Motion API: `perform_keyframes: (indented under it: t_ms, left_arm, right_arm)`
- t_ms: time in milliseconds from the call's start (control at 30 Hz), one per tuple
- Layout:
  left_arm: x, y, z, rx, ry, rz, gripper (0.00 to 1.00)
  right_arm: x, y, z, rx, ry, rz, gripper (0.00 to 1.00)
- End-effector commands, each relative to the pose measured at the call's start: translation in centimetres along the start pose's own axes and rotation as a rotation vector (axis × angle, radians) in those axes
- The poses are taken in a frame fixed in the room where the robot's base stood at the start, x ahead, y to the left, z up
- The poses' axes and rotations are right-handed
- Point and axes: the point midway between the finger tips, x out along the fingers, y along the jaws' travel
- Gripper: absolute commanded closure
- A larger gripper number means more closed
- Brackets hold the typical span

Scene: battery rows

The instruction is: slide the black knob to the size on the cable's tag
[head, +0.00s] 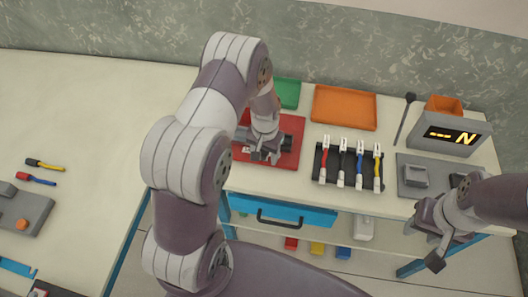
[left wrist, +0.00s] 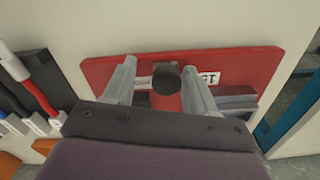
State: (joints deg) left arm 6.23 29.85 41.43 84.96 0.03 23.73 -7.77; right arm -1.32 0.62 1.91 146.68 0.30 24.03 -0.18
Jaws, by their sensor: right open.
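A black knob (left wrist: 167,78) stands on the red board (left wrist: 110,75) in the left wrist view. White labels (left wrist: 207,79) lie beside it; one reads "GT" in part, the rest is covered. My left gripper (left wrist: 158,68) is open, with a finger on each side of the knob; a gap shows on the knob's left, and contact on its right is unclear. In the head view the left gripper (head: 263,155) is low over the red board (head: 286,122) and hides the knob. My right gripper (head: 428,232) is open and empty by the table's front right edge. The cable's tag cannot be read.
A black rack (head: 332,182) holds several cables with coloured bodies and white ends. An orange tray (head: 344,107), a green tray (head: 287,93) and a grey plate (head: 408,188) surround the rack. A blue drawer (head: 283,212) is below.

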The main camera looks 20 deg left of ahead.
Motion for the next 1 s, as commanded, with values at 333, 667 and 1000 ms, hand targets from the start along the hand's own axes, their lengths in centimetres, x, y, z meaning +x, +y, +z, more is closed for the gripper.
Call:
perform_keyframes:
  t_ms: [333,667,1000]
  left_arm:
    - [-4.8,0.0,-0.2,0.000,0.007,-0.002,0.44]
    - [-12.0,0.2,-0.1,0.001,0.002,-0.002,0.44]
    - [-12.7,0.2,0.0,0.001,0.000,-0.002,0.44]
  right_arm:
    - [0.6,0.0,0.1,0.000,0.000,0.000,0.57]
    - [1.1,0.0,0.1,0.000,0.000,0.000,0.57]
    - [1.1,0.0,0.1,0.000,0.000,0.000,0.57]
